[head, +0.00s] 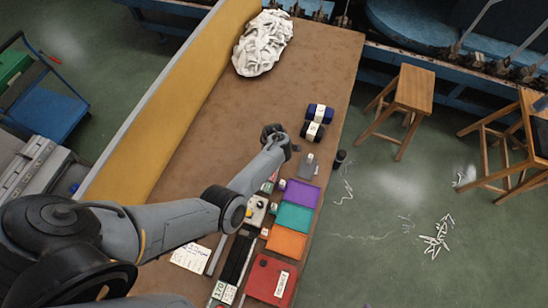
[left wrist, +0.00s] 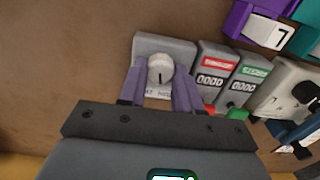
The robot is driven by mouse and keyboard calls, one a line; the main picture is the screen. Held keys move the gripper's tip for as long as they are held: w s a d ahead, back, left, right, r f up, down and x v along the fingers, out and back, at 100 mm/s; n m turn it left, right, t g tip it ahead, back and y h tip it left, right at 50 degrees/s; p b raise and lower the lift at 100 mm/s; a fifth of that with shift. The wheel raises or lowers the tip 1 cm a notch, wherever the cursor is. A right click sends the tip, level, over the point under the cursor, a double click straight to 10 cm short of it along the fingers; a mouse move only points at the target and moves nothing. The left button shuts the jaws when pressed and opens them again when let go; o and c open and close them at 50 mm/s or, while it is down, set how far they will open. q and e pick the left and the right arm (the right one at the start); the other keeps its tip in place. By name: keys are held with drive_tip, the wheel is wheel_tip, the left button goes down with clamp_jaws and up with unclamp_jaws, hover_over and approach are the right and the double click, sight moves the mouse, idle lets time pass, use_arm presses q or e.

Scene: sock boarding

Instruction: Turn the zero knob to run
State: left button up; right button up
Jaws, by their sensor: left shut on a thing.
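The zero knob (left wrist: 160,68) is a round, pale knob with a dark pointer line, which stands about upright in the left wrist view. It sits on a small grey box (left wrist: 178,46). Lettering below the knob is partly hidden and I cannot read it. My left gripper (left wrist: 160,80) has its two purple fingers on either side of the knob and is shut on it. In the head view my left wrist hides the knob and the fingertips. My right gripper is in neither view.
Red-topped (left wrist: 214,75) and green-topped (left wrist: 247,84) counters stand right of the knob box. Purple (head: 300,193), teal (head: 294,217) and orange (head: 286,241) trays line the table's right side. Rolled socks (head: 320,113) and a white pile (head: 262,43) lie farther back.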

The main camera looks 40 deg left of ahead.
use_arm(q)
drive_tip(key=n, duration=0.3)
drive_tip(key=shift+d+b, duration=0.1)
drive_tip(key=shift+b, duration=0.25)
drive_tip(key=shift+n+b, duration=0.4)
drive_tip(key=shift+n, duration=1.1)
drive_tip(key=o, duration=1)
drive_tip(key=shift+o, duration=0.2)
wheel_tip(320, 180, up, 11)
drive_tip(key=p, duration=0.3)
